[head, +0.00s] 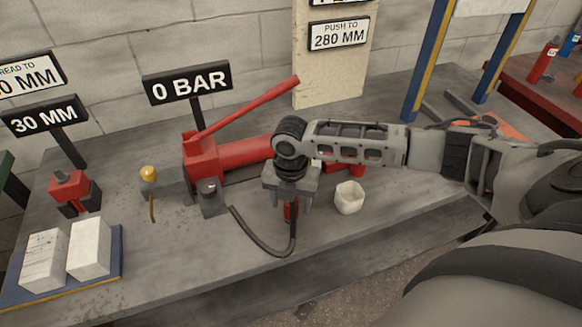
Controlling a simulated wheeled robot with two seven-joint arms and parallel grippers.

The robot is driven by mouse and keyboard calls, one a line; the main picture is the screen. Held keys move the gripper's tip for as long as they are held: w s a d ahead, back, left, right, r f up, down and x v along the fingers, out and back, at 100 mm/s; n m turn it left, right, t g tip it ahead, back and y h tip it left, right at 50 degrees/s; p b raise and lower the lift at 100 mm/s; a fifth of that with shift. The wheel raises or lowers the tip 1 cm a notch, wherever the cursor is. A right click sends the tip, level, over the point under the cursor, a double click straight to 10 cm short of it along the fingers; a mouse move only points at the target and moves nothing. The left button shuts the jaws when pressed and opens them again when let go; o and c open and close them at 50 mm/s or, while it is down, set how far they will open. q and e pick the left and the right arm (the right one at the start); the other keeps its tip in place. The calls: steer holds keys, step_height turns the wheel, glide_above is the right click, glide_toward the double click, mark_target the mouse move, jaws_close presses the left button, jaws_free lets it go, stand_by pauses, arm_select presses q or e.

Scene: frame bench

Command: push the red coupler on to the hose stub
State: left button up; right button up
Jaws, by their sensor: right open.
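The gripper hides the coupler's upper part. My left gripper is not in view.
A red hand pump (235,158) with a raised lever stands behind, below a "0 BAR" sign (187,83). White blocks (89,249) sit on a tray at the left. The front middle of the bench (185,265) is clear.

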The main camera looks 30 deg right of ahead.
step_height(320, 180, up, 14)
stand_by(0.3)
stand_by(0.4)
steer(key=a+f+m+t+y, duration=0.1)
steer(key=a+f+m, duration=0.2)
steer(key=a+f, duration=0.1)
steer(key=s+a+f+m+t+y, duration=0.1)
steer(key=a+f+m+t+y, duration=0.1)
steer(key=a, duration=0.4)
steer(key=s+a+f+m+t+y, duration=0.1)
steer(key=a+f+m+y, duration=0.1)
steer(key=a+f+m, duration=0.3)
steer(key=shift+s+f+t, duration=0.2)
steer(key=shift+f+t, duration=0.1)
steer(key=shift+f, duration=0.4)
steer(key=s+f+m+t, duration=0.1)
steer(key=m, duration=0.1)
steer(key=s+m+t, duration=0.1)
steer(key=m, duration=0.1)
steer(key=s+f+m, duration=0.1)
steer(key=m, duration=0.1)
steer(key=shift+a+f+t, duration=0.3)
steer(key=shift+t, duration=0.1)
steer(key=s+d+f+m+t+h, duration=0.2)
steer(key=s+d+m, duration=0.2)
steer(key=s+m, duration=0.3)
steer(key=shift+d+f+m+t, duration=0.25)
steer(key=shift+d+m+t, duration=0.15)
steer(key=shift+m, duration=0.1)
